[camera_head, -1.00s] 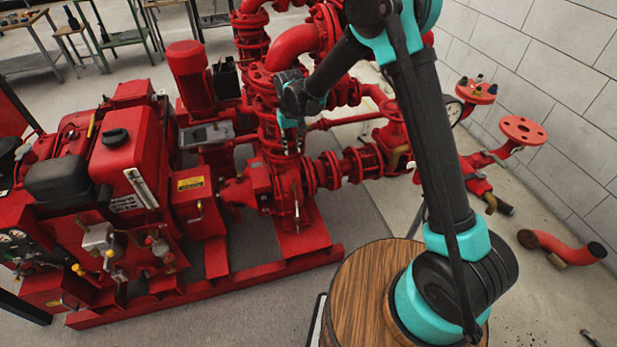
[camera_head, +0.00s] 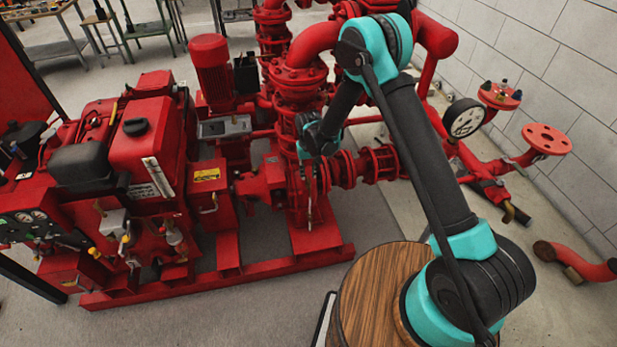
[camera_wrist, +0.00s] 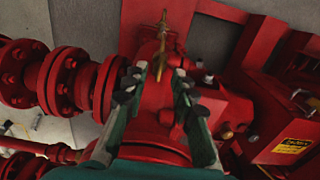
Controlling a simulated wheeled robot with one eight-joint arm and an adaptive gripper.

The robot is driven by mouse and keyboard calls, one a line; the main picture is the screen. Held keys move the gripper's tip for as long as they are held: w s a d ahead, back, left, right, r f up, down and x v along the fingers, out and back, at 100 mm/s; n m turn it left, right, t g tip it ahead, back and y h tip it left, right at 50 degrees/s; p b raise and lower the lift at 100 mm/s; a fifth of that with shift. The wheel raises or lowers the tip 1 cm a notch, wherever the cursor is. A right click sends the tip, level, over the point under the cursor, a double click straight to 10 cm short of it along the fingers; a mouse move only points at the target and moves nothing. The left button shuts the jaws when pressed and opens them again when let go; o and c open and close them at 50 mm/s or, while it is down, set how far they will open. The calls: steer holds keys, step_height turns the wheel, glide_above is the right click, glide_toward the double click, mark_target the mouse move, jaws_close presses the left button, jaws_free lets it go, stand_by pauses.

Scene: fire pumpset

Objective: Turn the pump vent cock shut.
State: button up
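The red pump casing (camera_head: 302,190) stands at the middle of the head view, with a thin pale lever (camera_head: 310,210) upright on its near side. In the wrist view a brass-coloured piece (camera_wrist: 163,35) stands on the casing (camera_wrist: 157,95), beyond my fingertips. A small brass-coloured part shows near the right fingertip; I cannot tell for sure which piece is the vent cock. My gripper (camera_wrist: 161,78) is open over the casing, with its fingers apart and nothing clearly held. In the head view my gripper (camera_head: 316,150) is just above the pump, its fingertips hard to make out.
Red flanged pipework (camera_wrist: 70,80) lies close on the left of the wrist view. The red engine (camera_head: 125,155) stands left of the pump in the head view. A pressure gauge (camera_head: 464,118) and pipe fittings stand on the right near the white wall.

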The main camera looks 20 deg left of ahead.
steer(key=shift+f, duration=1.15)
steer(key=shift+c, duration=0.4)
jaws_close()
